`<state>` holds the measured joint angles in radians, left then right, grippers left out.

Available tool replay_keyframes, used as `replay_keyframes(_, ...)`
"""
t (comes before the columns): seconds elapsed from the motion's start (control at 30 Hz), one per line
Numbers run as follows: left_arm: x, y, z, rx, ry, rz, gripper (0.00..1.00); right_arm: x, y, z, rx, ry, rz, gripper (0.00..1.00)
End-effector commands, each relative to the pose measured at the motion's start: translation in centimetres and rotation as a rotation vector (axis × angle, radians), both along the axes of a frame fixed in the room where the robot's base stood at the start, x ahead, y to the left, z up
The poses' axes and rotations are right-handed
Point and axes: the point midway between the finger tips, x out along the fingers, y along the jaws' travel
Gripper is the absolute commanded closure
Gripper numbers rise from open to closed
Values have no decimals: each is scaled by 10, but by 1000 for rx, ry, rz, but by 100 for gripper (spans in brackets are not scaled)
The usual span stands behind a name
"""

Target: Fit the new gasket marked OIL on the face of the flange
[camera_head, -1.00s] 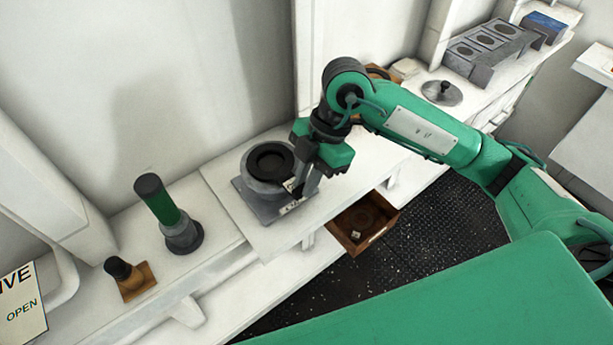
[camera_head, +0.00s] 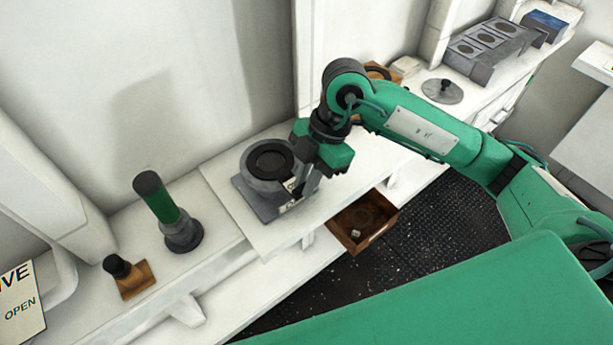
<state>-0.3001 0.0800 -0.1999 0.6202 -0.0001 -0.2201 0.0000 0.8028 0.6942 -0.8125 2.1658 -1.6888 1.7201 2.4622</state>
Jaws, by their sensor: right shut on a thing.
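The flange (camera_head: 249,168) is a grey round fitting on a square grey base, on the white bench. A black ring, the gasket (camera_head: 270,149), lies level over the flange's round face; I cannot tell whether it fully touches. A small pale tag (camera_head: 290,184) shows at its near right edge, too small to read. My right gripper (camera_head: 300,190) comes down at the right edge of the flange, shut on the gasket at its tag side. Its fingers hide that side of the flange. My left gripper is not in view.
A dark green-banded cylinder (camera_head: 160,200) and a small black knob on a wooden block (camera_head: 133,278) stand to the left. A wooden tray (camera_head: 345,240) with a dark ring and small pale piece sits below the bench's right edge. A lidded disc (camera_head: 442,92) and grey block (camera_head: 488,50) stand farther right.

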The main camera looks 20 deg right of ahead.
Motion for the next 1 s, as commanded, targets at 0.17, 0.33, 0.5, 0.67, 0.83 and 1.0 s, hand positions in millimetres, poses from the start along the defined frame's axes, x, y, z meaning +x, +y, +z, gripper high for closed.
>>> replay_keyframes(0.17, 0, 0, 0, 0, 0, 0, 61, 0, 0, 0, 0, 0, 0, 65)
replay_keyframes(0.33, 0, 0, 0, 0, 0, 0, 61, 0, 0, 0, 0, 0, 0, 61)
replay_keyframes(0.5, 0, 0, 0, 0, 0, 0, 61, 0, -1, 1, 0, 0, 0, 61)
replay_keyframes(0.67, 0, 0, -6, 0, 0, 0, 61, 3, -6, 14, 0, -3, 0, 61)
replay_keyframes(0.83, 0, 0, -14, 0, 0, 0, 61, 8, -19, 44, 0, -7, -3, 61)
replay_keyframes(1.0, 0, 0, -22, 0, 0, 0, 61, 12, -32, 76, 0, -6, -2, 61)
